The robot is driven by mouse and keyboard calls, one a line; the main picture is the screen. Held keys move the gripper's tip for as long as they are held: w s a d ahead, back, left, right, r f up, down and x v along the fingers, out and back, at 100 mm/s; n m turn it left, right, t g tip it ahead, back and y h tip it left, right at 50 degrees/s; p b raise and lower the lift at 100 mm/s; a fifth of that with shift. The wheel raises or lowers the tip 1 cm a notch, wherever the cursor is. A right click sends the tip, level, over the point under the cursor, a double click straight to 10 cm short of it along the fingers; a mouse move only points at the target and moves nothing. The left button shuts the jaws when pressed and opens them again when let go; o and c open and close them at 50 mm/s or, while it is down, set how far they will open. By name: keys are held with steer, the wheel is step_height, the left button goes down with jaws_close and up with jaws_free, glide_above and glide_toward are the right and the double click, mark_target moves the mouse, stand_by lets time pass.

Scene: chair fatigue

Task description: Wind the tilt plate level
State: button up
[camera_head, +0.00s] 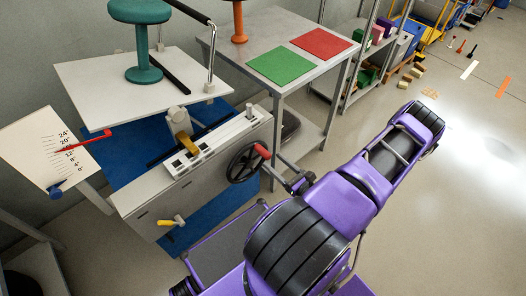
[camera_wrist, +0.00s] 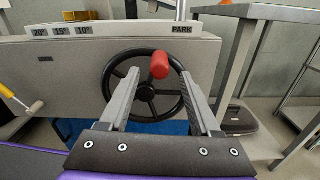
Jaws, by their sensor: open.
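The tilt plate (camera_head: 95,88) is a pale board in the head view, slanted, with a teal stool (camera_head: 143,70) standing on it. A scale board (camera_head: 38,150) at left carries degree marks. A red pointer (camera_head: 90,140) lies across its middle marks; the exact reading is too small to tell. The black handwheel (camera_head: 243,165) on the machine's side has a red knob (camera_head: 263,151). In the wrist view the wheel (camera_wrist: 147,112) is straight ahead and the knob (camera_wrist: 160,65) is at its upper right. My gripper (camera_wrist: 160,74) is open, its fingertips either side of the knob in the picture; contact is unclear.
The machine's top rail (camera_wrist: 120,30) is marked 20°, 15°, 10° and PARK. A yellow lever (camera_head: 186,141) stands in a slot there. A yellow-handled crank (camera_head: 172,221) sticks out of the side. A grey table (camera_head: 265,35) with green and red mats stands behind. Open floor lies right.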

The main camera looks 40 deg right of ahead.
mark_target(263, 152)
steer(key=w, duration=0.6)
steer(key=shift+w+a, duration=0.3)
jaws_close()
stand_by(1.1)
